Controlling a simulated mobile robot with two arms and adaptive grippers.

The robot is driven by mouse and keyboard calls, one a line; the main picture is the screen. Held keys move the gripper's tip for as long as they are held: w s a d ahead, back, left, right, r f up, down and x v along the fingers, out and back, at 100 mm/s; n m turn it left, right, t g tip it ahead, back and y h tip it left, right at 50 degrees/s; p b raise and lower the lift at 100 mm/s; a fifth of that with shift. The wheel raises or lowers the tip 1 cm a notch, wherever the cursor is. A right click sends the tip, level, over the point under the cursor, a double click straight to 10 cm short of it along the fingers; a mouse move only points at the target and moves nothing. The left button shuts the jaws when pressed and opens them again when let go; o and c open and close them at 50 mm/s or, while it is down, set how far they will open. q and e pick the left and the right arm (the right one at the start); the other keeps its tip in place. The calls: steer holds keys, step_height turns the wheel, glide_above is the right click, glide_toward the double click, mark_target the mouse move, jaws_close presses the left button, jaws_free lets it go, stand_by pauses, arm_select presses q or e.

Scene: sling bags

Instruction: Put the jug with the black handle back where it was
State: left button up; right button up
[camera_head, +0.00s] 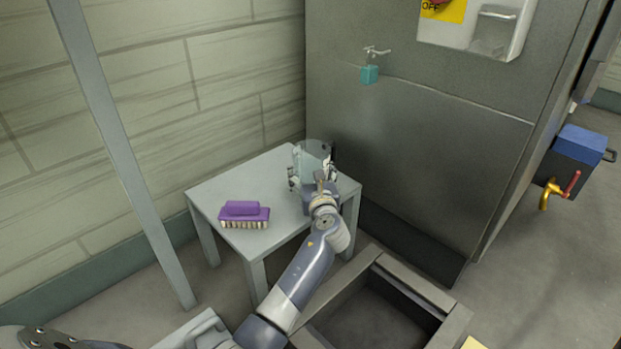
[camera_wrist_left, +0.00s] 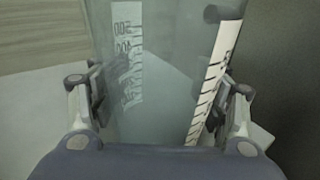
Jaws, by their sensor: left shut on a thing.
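The jug (camera_head: 312,154) is clear, with measuring marks, and stands upright at the right back part of the small grey table (camera_head: 238,185). A dark edge at its right side in the head view may be the black handle; I cannot make it out clearly. My left gripper (camera_head: 311,181) is shut on the jug, one finger on each side of its body. In the left wrist view the jug (camera_wrist_left: 160,75) fills the space between the fingers (camera_wrist_left: 158,108). Its base is hidden, so I cannot tell whether it touches the tabletop. My right gripper is not in view.
A purple brush (camera_head: 245,213) lies at the table's front left. A metal cabinet wall (camera_head: 420,140) rises close behind and right of the table. An open grey-rimmed bin (camera_head: 451,326) stands in front. The table's left back part is clear.

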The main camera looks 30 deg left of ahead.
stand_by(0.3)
arm_select(q)
steer(key=shift+f, duration=0.2)
steer(key=o, duration=1.4)
